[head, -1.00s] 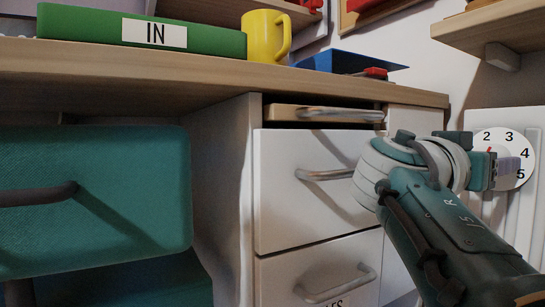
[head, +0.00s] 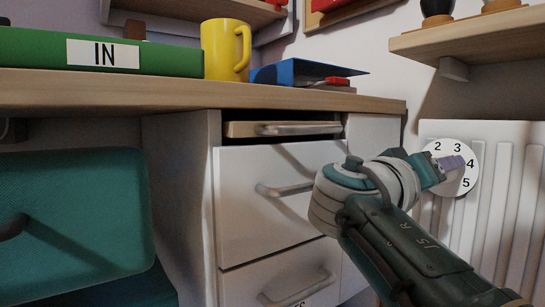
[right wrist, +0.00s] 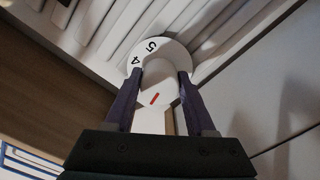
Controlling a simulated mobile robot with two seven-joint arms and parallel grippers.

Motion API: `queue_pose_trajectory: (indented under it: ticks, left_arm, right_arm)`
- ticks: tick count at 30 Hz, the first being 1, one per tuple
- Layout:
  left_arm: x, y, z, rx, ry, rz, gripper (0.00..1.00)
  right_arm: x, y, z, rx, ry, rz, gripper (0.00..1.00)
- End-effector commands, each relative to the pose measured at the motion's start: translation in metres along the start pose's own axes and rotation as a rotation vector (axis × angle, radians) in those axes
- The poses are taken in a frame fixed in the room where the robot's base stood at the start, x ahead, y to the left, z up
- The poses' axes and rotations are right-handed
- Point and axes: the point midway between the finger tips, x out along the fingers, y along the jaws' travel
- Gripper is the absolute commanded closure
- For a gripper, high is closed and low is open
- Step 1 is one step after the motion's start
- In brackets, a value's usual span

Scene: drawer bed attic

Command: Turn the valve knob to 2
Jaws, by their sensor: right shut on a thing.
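The valve knob's round white dial (head: 463,181) is on the radiator at the right of the head view, with the numbers 2, 3, 4 and 5 showing. My right gripper (head: 455,163) reaches across the dial from the left and hides part of it. In the right wrist view the white knob (right wrist: 158,78) sits between the purple fingers of my right gripper (right wrist: 156,88), which is shut on it. A red mark shows on the knob on the side nearer the gripper's palm. The 4 and 5 lie beyond it; which number the mark meets is hidden. My left gripper is out of view.
The white ribbed radiator (head: 510,200) stands behind the dial. A desk (head: 230,95) with white drawers (head: 280,195) is to the left, close to my right arm. A wooden shelf (head: 470,38) juts out above the radiator.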

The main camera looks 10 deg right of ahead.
Motion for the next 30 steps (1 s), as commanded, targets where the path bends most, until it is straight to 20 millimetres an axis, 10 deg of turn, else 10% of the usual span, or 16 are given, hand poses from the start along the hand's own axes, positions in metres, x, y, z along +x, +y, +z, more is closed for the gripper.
queue_pose_trajectory:
  ticks: [27,28,30]
  left_arm:
    - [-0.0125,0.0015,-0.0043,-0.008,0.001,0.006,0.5]
    - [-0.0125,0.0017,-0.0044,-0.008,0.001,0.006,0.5]
    - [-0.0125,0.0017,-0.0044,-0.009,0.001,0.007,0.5]
  right_arm:
    - [0.0002,0.0001,0.0011,-0.191,-0.002,-0.001,1.0]
    - [0.0002,0.0,0.0011,-0.191,-0.002,-0.001,0.42]
    - [0.0002,0.0,0.001,-0.191,-0.002,-0.001,0.34]
